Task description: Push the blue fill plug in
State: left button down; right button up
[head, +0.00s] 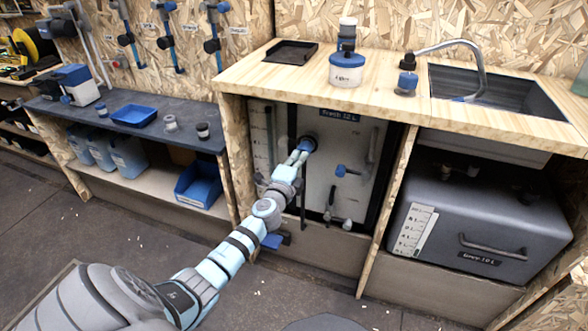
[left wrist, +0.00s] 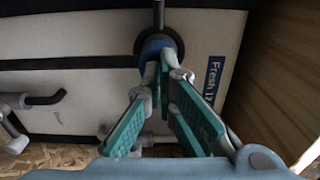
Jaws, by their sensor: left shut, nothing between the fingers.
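The blue fill plug (head: 309,142) sits in a dark round ring high on the white front of the fresh water tank (head: 345,190), under the wooden counter. In the left wrist view the plug (left wrist: 153,46) shows as a blue rim just beyond my fingertips, partly hidden by them. My left gripper (head: 300,155) is shut and empty, its fingertips pointing at the plug. In the left wrist view the fingertips (left wrist: 165,68) overlap the plug's lower edge; whether they touch it I cannot tell. How deep the plug sits is unclear. My right gripper is not in view.
A wooden upright (head: 385,210) separates the tank from the grey tank (head: 480,235). The counter edge (head: 300,100) overhangs above. A blue bin (head: 201,184) stands at left.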

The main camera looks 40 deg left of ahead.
pick_arm(q)
jog(key=shift+w+r, duration=0.25)
jog(key=shift+r, duration=0.1)
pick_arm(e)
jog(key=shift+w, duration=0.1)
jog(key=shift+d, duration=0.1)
pick_arm(q)
jog(key=p+v, duration=0.2)
jog(key=v, duration=1.2)
jog(key=shift+f, duration=0.25)
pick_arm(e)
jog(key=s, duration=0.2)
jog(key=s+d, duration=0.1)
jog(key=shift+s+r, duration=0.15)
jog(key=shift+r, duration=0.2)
